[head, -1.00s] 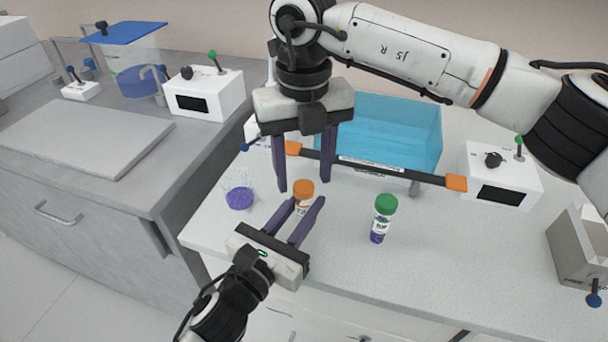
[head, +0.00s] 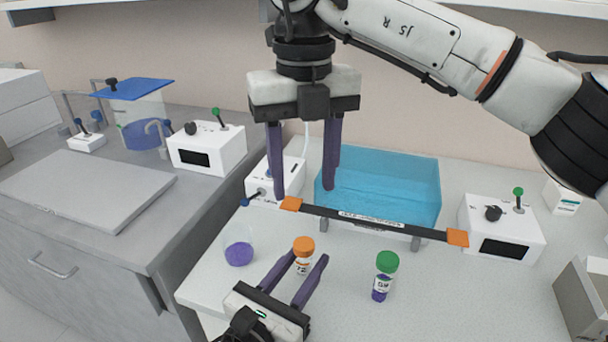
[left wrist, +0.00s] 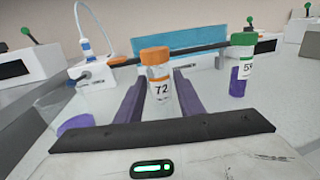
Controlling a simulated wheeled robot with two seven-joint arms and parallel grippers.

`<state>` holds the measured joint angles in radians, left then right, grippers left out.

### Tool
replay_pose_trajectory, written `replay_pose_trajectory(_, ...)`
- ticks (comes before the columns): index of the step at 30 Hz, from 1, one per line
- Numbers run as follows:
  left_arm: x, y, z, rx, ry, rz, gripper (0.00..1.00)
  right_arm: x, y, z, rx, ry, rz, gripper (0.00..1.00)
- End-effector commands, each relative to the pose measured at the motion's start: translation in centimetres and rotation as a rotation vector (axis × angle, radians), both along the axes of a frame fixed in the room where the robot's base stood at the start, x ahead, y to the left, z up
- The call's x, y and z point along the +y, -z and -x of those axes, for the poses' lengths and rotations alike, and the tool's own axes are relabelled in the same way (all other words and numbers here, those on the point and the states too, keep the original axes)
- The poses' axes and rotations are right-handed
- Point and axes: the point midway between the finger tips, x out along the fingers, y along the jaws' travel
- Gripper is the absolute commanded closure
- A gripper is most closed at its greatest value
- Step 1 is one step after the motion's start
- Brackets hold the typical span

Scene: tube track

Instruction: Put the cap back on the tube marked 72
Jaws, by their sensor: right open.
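The tube marked 72 (head: 301,265) stands upright on the white bench with an orange cap (head: 303,244) on its top. In the left wrist view the tube's label (left wrist: 160,88) reads 72 and its orange cap (left wrist: 155,56) sits level. My left gripper (head: 308,257) is low at the bench, its fingers open on either side of the tube, with gaps showing beside it. My right gripper (head: 305,190) is open and empty, pointing down, raised above and behind the tube. Whether the cap is fully tightened cannot be told.
A green-capped tube (head: 381,287) stands to the right. A beaker with purple liquid (head: 238,254) is at the left. Behind are a dark bar with orange ends (head: 370,221), a blue water bath (head: 385,185) and a white device (head: 500,228). The front bench is fairly clear.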

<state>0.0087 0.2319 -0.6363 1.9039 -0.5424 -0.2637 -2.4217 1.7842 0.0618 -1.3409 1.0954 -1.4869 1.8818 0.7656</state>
Motion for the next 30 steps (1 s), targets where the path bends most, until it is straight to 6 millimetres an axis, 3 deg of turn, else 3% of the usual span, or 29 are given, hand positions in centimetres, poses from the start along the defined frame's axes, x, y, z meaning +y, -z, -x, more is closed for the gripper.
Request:
replay_pose_trajectory(13, 0.4, 0.1, 0.7, 0.002, 0.0, 0.0, 0.55, 0.0, 0.1, 0.0, 0.0, 0.0, 0.0, 0.52)
replay_pose_trajectory(24, 3.7, 0.2, 6.7, 0.004, 0.0, -0.001, 0.55, 0.0, 0.5, 0.0, 0.0, 0.0, 0.0, 0.52)
replay_pose_trajectory(30, 4.8, 0.1, 8.6, 0.002, 0.0, -0.001, 0.55, 0.0, 0.7, 0.0, 0.0, 0.0, 0.0, 0.52)
